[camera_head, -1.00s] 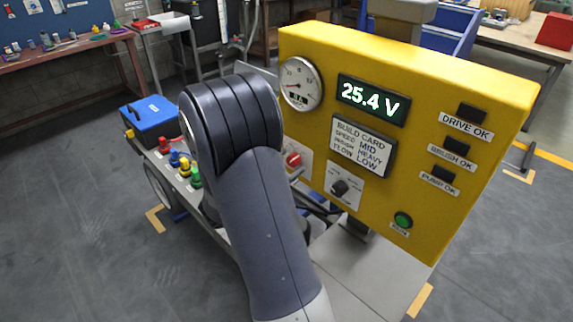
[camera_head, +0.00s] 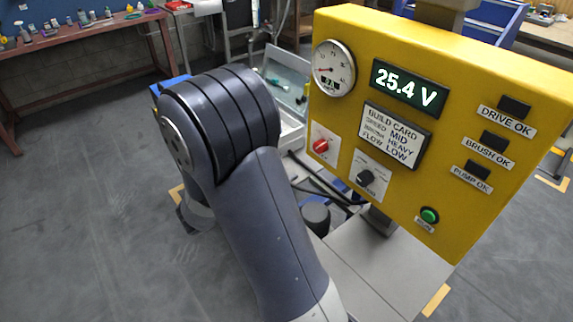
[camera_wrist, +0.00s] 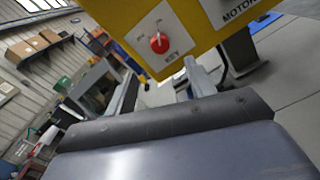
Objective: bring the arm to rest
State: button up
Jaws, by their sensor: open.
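My arm (camera_head: 262,225) rises from the bottom of the head view, bends at a dark ribbed joint and reaches away to the left of the yellow panel. The arm hides my gripper there. In the wrist view my gripper (camera_wrist: 158,66) shows as two narrow fingers apart beyond the wide grey body, with nothing seen between them. The red key knob (camera_wrist: 159,43) on the panel shows just beyond the fingers.
The yellow panel (camera_head: 450,95) stands close to the right of my arm, with a gauge (camera_head: 333,68), a 25.4 V display (camera_head: 410,88) and a green button (camera_head: 429,215). A workbench (camera_head: 75,45) stands at the back left. The grey floor (camera_head: 80,220) at left is clear.

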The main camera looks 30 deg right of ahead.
aim_at(316, 149)
jog(key=shift+d, duration=0.1)
dwell(0.3)
jog(key=d, duration=0.7)
jog(key=w+d, duration=0.1)
jog(key=d, duration=0.2)
jog(key=shift+d+p, duration=0.25)
jog(key=shift+p, duration=0.15)
